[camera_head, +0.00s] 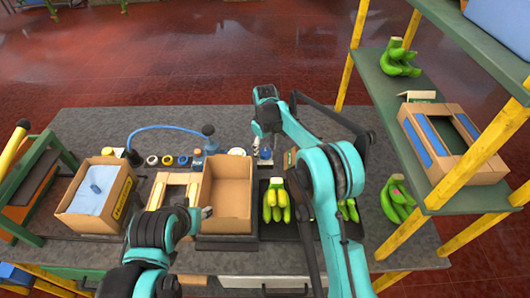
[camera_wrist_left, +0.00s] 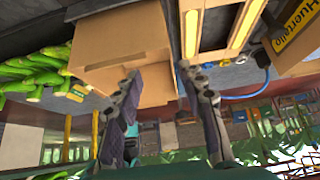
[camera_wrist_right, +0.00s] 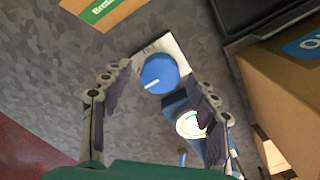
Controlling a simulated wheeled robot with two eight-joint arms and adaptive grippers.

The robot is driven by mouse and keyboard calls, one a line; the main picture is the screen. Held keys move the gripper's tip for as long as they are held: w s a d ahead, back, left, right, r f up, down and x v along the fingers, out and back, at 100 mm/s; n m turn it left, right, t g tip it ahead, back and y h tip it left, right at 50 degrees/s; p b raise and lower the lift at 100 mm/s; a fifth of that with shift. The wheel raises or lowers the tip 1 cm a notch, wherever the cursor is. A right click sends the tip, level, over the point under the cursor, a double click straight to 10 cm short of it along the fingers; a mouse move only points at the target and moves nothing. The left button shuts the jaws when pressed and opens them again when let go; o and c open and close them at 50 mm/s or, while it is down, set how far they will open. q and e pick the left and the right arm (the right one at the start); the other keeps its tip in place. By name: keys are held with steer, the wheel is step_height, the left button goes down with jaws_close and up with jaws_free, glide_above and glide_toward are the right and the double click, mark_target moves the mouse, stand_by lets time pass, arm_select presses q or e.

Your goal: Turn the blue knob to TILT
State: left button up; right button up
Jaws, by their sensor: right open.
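The blue knob (camera_wrist_right: 158,74) sits on a white plate (camera_wrist_right: 176,48) on the grey bench top. A short white pointer line on the knob points to the lower left in the right wrist view. The plate's lettering is too small to read. My right gripper (camera_wrist_right: 155,66) is open, its fingers on either side of the knob, with no clear contact. In the head view, the knob (camera_head: 265,154) shows just below my right gripper (camera_head: 260,142). My left gripper (camera_wrist_left: 158,72) is open and empty near the cardboard boxes; it also shows in the head view (camera_head: 206,213).
A blue device with a round white face (camera_wrist_right: 190,123) stands close beside the knob. An open cardboard box (camera_head: 228,188) and green bananas (camera_head: 276,203) on a dark tray are in front. A shelf rack (camera_head: 440,197) with bananas and a crate stands at right.

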steer(key=shift+f, duration=0.45)
steer(key=c, duration=1.2)
steer(key=shift+o, duration=0.2)
